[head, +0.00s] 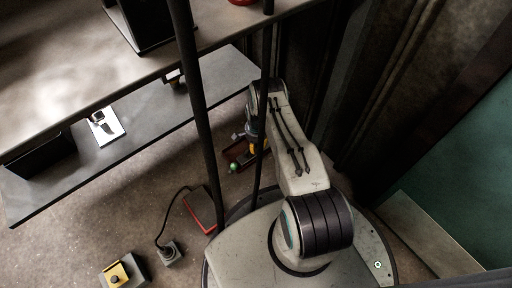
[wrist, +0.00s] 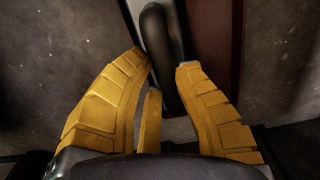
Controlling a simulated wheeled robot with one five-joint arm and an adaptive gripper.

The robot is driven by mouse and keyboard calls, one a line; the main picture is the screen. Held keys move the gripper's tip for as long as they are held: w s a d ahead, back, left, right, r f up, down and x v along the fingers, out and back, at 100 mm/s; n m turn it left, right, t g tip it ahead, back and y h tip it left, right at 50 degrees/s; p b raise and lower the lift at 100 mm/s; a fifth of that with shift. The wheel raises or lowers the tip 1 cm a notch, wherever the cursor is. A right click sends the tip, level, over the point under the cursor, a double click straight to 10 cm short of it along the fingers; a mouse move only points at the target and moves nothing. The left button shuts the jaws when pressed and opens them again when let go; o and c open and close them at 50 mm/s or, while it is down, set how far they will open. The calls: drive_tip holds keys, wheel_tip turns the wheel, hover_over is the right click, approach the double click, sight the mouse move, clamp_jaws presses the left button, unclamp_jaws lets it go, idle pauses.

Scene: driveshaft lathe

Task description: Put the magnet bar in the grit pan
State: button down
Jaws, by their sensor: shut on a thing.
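My gripper (wrist: 166,66) has yellow fingers on either side of a dark rounded bar, which I take to be the magnet bar (wrist: 160,35). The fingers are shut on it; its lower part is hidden. In the head view my gripper (head: 256,145) is low, over a dark red tray (head: 235,155) on the floor, and the held bar is too small to make out. A dark red surface (wrist: 215,45) lies right of the bar in the wrist view. I cannot tell whether the red tray is the grit pan, or whether the bar touches it.
A green ball-like knob (head: 233,167) is at the tray. A red-edged dark box (head: 204,208), a cabled grey box (head: 169,253) and a yellow-topped button box (head: 117,274) are on the floor. A low shelf (head: 150,135) and dark posts (head: 190,75) stand close by.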

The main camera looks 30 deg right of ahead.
drive_tip(key=shift+f, duration=0.15)
drive_tip(key=c, duration=1.1)
unclamp_jaws()
wheel_tip(320, 180, up, 12)
drive_tip(key=p, duration=0.5)
drive_tip(key=shift+p, duration=0.35)
